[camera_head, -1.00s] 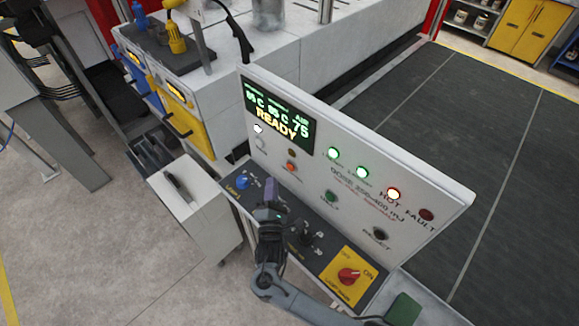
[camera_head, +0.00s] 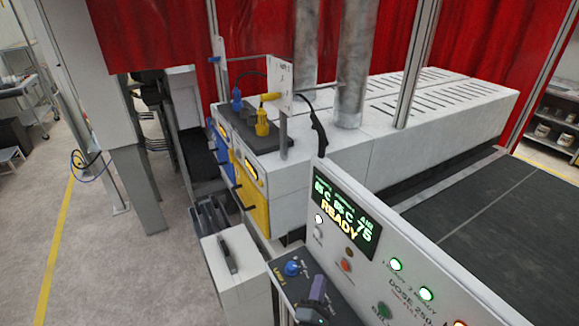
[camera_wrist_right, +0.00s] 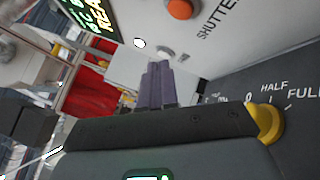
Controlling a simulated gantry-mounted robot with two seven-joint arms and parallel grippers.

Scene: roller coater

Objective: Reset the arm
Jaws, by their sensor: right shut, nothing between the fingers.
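My right gripper (camera_head: 314,302) shows at the bottom of the head view, in front of the control panel (camera_head: 385,262), above its sloped lower deck. In the right wrist view its purple fingers (camera_wrist_right: 155,86) are together with nothing between them. Near them in that view are an orange button (camera_wrist_right: 180,9) beside the word SHUTTER and a yellow knob pointer (camera_wrist_right: 266,122) by the marks HALF and FULL. The panel's display (camera_head: 343,213) reads READY, with green lamps lit beside it. A blue knob (camera_head: 292,268) is just left of the gripper. My left gripper is in neither view.
A dark conveyor belt (camera_head: 500,215) is at right. The floor at left is mostly clear.

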